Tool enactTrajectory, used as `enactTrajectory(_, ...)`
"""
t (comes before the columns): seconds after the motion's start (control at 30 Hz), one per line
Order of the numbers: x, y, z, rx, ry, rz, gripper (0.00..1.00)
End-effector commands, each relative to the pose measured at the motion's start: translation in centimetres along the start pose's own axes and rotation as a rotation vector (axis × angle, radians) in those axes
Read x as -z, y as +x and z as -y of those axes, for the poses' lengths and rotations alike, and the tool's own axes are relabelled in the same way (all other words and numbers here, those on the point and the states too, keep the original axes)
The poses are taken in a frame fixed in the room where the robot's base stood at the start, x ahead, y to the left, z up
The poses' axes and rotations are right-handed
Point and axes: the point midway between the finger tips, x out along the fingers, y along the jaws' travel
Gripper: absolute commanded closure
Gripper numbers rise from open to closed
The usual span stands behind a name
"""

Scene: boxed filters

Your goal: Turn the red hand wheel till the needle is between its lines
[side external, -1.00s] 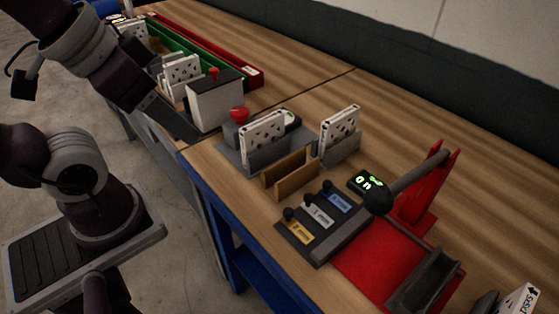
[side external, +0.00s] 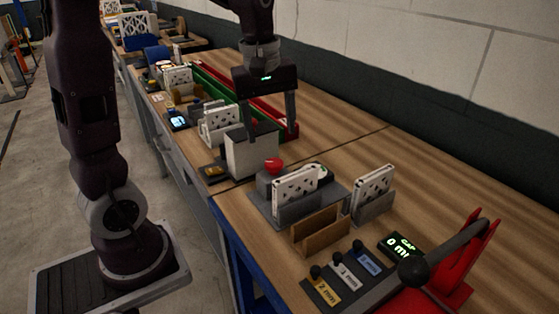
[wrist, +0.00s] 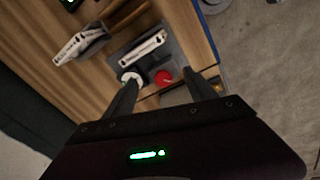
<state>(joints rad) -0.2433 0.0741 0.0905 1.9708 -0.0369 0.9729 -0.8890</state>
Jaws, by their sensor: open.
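The red hand wheel (side external: 274,165) looks like a small round red knob on a dark mount, beside a light grey box. It also shows in the wrist view (wrist: 163,78), between my fingers in the picture. A white round face (wrist: 131,77), perhaps the gauge, is beside the wheel; its needle and lines are too small to read. My gripper (side external: 270,132) is open, pointing down near the grey box and the wheel, with nothing seen between its fingers. I cannot tell its exact height above the wheel.
The light grey box (side external: 250,152) stands close by the wheel. White filters (side external: 297,184) stand in grey holders, with a brown holder (side external: 320,232) in front. Green and red trays (side external: 215,85) lie behind. A red lever press (side external: 478,262) is at the right. Bare wood lies along the back.

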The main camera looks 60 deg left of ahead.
Motion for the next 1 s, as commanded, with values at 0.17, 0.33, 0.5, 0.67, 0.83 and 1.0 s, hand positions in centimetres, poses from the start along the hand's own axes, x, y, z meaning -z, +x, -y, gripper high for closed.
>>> enactTrajectory(0.17, 5.2, 5.0, -1.3, 0.108, -0.357, 0.031, 0.35)
enactTrajectory(0.33, 5.8, 7.3, -1.1, 0.129, -0.421, 0.036, 0.35)
enactTrajectory(0.5, 5.5, 10.6, -0.7, 0.128, -0.418, 0.036, 0.35)
enactTrajectory(0.67, 5.5, 12.5, -0.6, 0.125, -0.416, 0.034, 0.35)
enactTrajectory(0.83, 5.4, 12.8, -0.6, 0.124, -0.415, 0.034, 0.35)
enactTrajectory(1.0, 5.4, 12.8, -0.6, 0.123, -0.414, 0.034, 0.49)
